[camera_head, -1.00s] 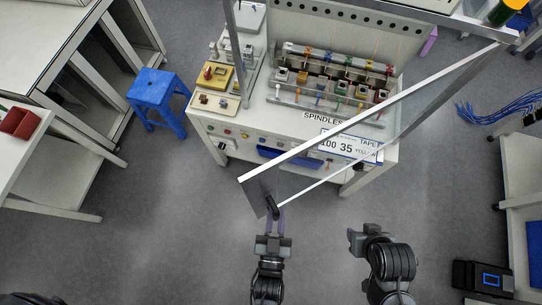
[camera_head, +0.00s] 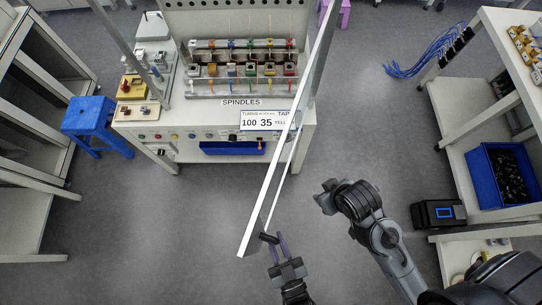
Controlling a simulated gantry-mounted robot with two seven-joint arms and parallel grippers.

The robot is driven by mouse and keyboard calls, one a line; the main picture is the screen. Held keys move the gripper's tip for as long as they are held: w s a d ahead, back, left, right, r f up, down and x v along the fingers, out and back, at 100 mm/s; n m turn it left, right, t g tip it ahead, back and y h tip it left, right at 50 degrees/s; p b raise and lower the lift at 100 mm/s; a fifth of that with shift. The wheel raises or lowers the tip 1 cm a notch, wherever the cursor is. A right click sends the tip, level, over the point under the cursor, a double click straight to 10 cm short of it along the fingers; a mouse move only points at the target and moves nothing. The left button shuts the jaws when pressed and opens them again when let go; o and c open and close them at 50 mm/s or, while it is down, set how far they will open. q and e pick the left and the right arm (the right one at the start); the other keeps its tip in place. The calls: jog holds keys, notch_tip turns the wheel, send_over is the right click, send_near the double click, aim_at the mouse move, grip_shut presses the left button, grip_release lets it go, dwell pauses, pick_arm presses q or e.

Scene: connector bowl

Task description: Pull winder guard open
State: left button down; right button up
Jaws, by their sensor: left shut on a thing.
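The winder guard (camera_head: 268,188) is a clear panel with a pale metal frame. In the head view it stands swung out from the winder bench (camera_head: 215,118), its near end reaching over the floor. A dark handle (camera_head: 267,238) is at its near end. My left gripper (camera_head: 276,242) has its purple fingers at this handle and is shut on it; the exact contact is small in the picture. My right gripper (camera_head: 324,198) hangs to the right of the guard, apart from it, and its fingers are not clear.
The bench carries a row of coloured spindles (camera_head: 240,70) and a blue drawer (camera_head: 232,148). A blue stool (camera_head: 95,122) stands left of it. At right are a shelf with a blue bin (camera_head: 488,172) and a black box (camera_head: 438,213). The floor before the bench is clear.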

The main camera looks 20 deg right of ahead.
pick_arm(q)
jog(key=shift+s+d+f, duration=0.2)
jog(key=shift+s+d, duration=0.05)
jog(key=shift+d, duration=0.15)
jog(key=c, duration=1.3)
grip_release()
jog(key=shift+o, duration=0.7)
jog(key=shift+w+d+r, duration=0.1)
jog(key=shift+w, duration=0.1)
jog(key=shift+s, duration=0.1)
jog(key=s+b, duration=0.3)
jog(key=s, duration=0.7)
jog(key=shift+s, duration=0.4)
jog(key=shift+c, duration=0.3)
